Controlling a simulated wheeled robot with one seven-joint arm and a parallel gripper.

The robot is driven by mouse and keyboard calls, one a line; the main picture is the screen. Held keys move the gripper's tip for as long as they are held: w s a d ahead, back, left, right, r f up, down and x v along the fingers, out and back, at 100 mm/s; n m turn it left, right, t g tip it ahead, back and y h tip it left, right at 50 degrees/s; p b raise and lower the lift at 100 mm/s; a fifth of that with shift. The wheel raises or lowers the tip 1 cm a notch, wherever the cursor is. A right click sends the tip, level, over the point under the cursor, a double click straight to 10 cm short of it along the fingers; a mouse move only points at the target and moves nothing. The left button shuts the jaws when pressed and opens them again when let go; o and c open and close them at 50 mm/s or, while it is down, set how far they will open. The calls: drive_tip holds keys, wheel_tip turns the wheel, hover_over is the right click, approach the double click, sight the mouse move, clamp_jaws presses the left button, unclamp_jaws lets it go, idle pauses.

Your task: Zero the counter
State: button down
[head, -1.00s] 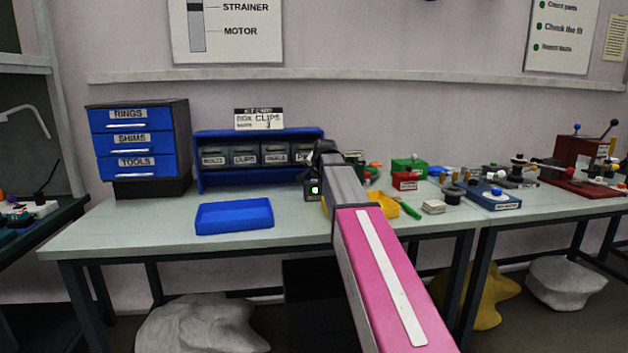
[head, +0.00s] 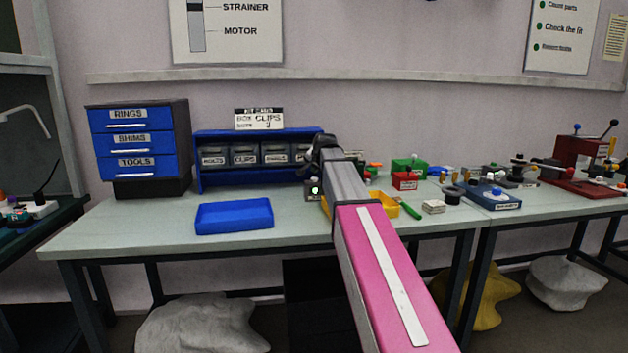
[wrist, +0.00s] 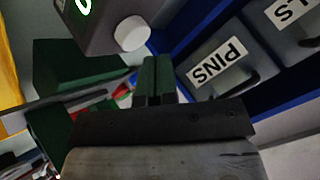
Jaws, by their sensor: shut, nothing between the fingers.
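The counter is a small dark grey box (head: 312,194) with a lit green display, on the table in front of the right end of the blue bin rack. In the wrist view the counter (wrist: 100,28) is at the top, upside down and partly cut off, with a round white knob (wrist: 132,33) on its side. Its display is cut by the frame edge, so I cannot read the number. My gripper (wrist: 153,78) is shut and empty, its fingertips just below the knob in the picture and apparently apart from it. In the head view my arm hides most of the gripper (head: 322,152).
The blue rack (head: 200,168) with labelled bins stands behind the counter. A blue tray (head: 234,216) lies to the left on the table. A yellow tray (head: 390,205), a red box (head: 405,181) and a green box (head: 409,166) are right of my arm.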

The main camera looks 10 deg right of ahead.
drive_tip(key=shift+r, duration=2.5)
